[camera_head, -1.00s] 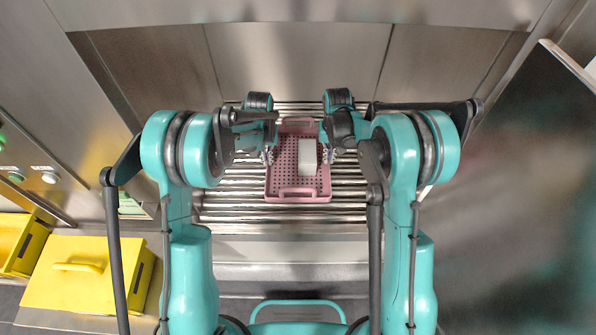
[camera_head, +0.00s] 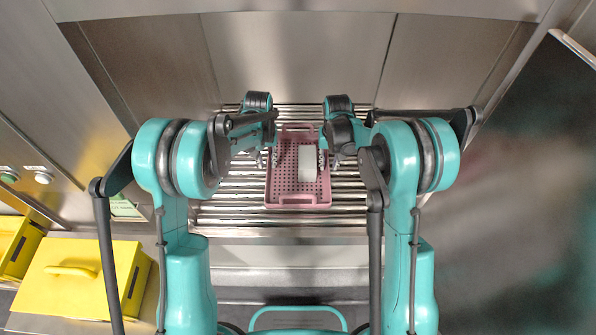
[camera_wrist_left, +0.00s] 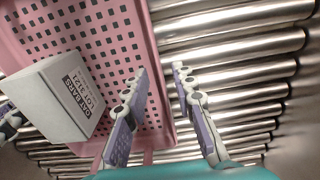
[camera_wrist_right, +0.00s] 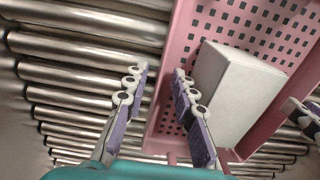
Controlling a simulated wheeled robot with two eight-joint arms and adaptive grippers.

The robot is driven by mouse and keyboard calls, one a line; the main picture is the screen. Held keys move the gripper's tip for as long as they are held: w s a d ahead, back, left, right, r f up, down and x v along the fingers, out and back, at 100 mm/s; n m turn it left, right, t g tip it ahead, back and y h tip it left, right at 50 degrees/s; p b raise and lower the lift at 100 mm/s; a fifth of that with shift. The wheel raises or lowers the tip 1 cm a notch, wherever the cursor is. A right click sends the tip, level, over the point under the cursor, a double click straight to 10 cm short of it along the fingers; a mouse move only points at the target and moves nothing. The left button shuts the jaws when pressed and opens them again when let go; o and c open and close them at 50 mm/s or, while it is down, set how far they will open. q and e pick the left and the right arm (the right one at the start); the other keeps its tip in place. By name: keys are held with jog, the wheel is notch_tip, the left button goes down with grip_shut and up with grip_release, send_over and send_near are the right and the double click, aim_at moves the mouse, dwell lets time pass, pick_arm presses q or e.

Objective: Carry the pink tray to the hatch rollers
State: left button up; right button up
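The pink tray (camera_head: 298,205) lies on metal rollers in the head view, with perforated floor and raised walls. A pale box (camera_head: 307,163) stands inside it, right of its middle; its printed label shows in the left wrist view (camera_wrist_left: 78,92). My left gripper (camera_head: 264,157) is at the tray's left wall, its fingers apart on either side of that wall in the left wrist view (camera_wrist_left: 160,72). My right gripper (camera_head: 325,157) is at the right wall, its fingers likewise apart around the wall in the right wrist view (camera_wrist_right: 159,72). Finger contact with the walls cannot be told.
Bare rollers (camera_head: 230,193) extend left and right of the tray. A steel wall (camera_head: 295,60) stands behind them. A yellow box (camera_head: 75,280) is at lower left, and a dark panel (camera_head: 520,180) is on the right.

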jog(key=shift+r, duration=0.2)
pick_arm(q)
notch_tip(320, 180, up, 10)
jog(key=shift+f, duration=0.2)
pick_arm(e)
notch_tip(320, 180, up, 12)
jog(key=shift+f, duration=0.15)
pick_arm(q)
jog(key=shift+s, duration=0.1)
